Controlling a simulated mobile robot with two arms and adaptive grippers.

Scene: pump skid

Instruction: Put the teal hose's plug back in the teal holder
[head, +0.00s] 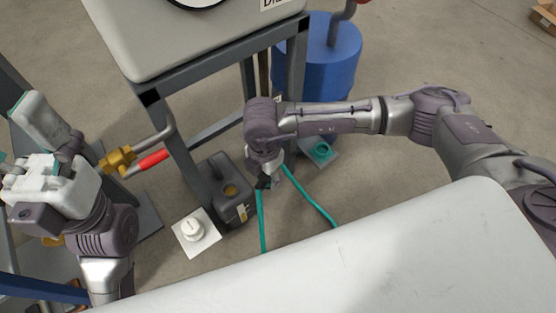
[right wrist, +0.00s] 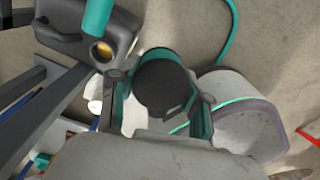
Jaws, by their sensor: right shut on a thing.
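My right gripper (head: 268,182) points down near the middle of the head view. In the right wrist view it (right wrist: 160,100) is shut on the teal hose's plug (right wrist: 162,84), whose dark round end faces the camera. The teal hose (head: 310,194) trails over the floor; a length also shows in the right wrist view (right wrist: 232,38). The teal holder (head: 321,151) is a ring on a grey plate, to the right of the gripper and apart from it.
A dark jug (head: 226,190) stands left of the right gripper, beside a white knobbed piece (head: 194,230). A steel table (head: 205,42) with grey legs stands behind. A blue drum (head: 325,55) is at the back. A red-handled pipe valve (head: 150,161) juts out at left.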

